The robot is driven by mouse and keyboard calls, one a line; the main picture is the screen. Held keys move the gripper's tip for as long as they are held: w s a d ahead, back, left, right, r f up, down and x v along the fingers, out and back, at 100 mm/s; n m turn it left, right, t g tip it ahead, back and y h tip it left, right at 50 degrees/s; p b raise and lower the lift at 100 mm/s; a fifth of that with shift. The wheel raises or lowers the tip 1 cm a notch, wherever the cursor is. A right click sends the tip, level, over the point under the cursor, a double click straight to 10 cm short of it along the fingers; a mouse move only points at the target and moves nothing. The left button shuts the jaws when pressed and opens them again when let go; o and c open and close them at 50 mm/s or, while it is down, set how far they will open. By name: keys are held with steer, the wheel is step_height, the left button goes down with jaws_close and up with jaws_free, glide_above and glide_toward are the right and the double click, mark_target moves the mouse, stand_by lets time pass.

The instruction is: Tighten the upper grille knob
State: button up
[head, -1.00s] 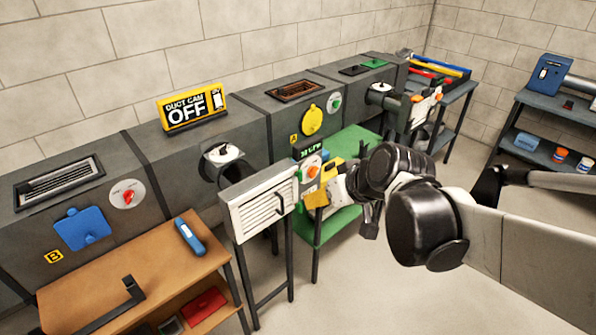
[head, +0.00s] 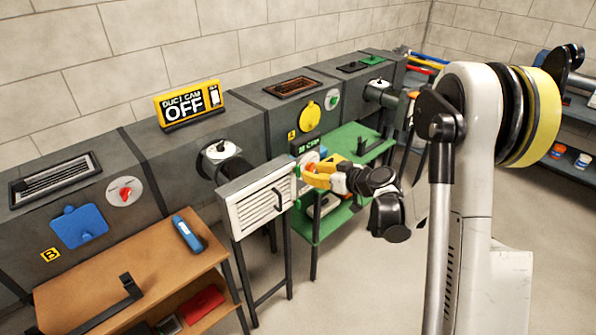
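The white louvred grille (head: 262,208) stands upright on a dark stand at the middle of the head view, with a dark handle on its right part. My gripper (head: 304,176), with yellow fingers, points left at the grille's upper right corner. A small green spot (head: 298,171) shows at that corner, beside the fingertips; I cannot tell whether it is the upper knob or whether the fingers touch it. An orange-red part (head: 310,167) shows just behind the fingers. The fingertips are too small and overlapped to show whether they are open or shut.
A green table (head: 345,155) stands behind my gripper. A wooden bench (head: 130,270) with a blue device (head: 187,233) is at left. Floor in front of the grille is clear.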

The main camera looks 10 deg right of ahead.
mark_target(300, 170)
steer(key=b+x, duration=0.1)
steer(key=x, duration=0.6)
steer(key=shift+w+a+f+b, duration=0.1)
steer(key=shift+w+b, duration=0.1)
steer(key=shift+b, duration=0.15)
jaws_close()
